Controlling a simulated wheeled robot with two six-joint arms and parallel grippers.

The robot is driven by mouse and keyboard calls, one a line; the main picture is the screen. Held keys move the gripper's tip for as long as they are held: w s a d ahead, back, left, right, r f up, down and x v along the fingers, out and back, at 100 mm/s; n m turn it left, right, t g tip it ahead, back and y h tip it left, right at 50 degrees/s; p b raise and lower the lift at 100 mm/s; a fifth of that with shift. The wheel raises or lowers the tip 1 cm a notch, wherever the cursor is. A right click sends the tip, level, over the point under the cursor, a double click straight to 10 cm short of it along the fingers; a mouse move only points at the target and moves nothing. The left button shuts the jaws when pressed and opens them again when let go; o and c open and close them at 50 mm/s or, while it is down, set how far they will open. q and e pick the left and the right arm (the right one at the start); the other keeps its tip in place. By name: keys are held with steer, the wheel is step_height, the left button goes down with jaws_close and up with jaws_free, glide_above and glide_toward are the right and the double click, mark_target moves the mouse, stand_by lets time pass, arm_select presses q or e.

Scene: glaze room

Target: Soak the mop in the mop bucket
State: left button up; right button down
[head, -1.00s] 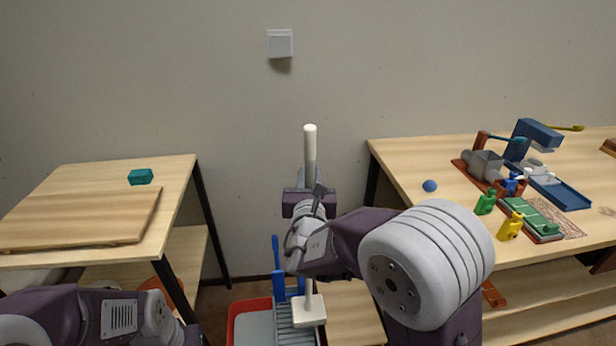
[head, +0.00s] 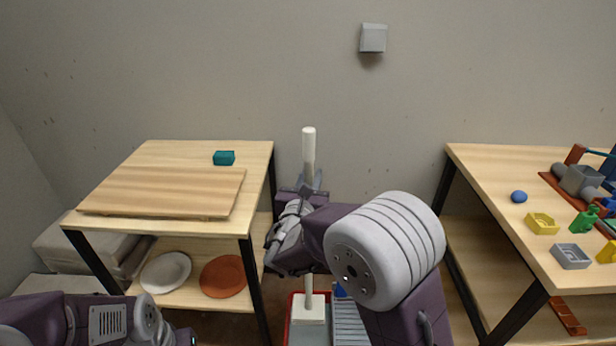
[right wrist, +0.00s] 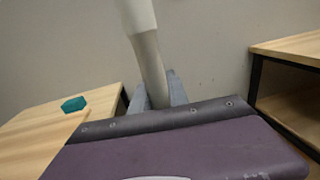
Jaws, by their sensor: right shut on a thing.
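The mop has a pale upright handle (head: 309,148) and a flat whitish head (head: 308,308). My right gripper (head: 311,188) is shut on the handle below its top end. The right wrist view also shows the handle (right wrist: 150,65) between the grey fingers (right wrist: 157,92). The mop bucket (head: 294,325) is at the bottom edge, red-rimmed and grey inside, with a blue part partly hidden behind my right arm. The mop head appears over its left part; I cannot tell its height or whether it touches. My left arm is at lower left, its fingertips out of view.
A left table (head: 190,153) holds a wooden board (head: 165,190) and a teal block (head: 224,158), with plates on its shelf.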

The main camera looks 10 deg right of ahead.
steer(key=shift+d, duration=0.1)
steer(key=shift+f, duration=0.3)
step_height(320, 180, down, 18)
steer(key=b, duration=1.6)
steer(key=shift+r+b, duration=0.2)
steer(key=shift+b, duration=0.1)
steer(key=shift+r, duration=0.1)
step_height(320, 180, up, 17)
steer(key=p, duration=1.3)
steer(key=shift+r, duration=0.15)
stand_by(0.9)
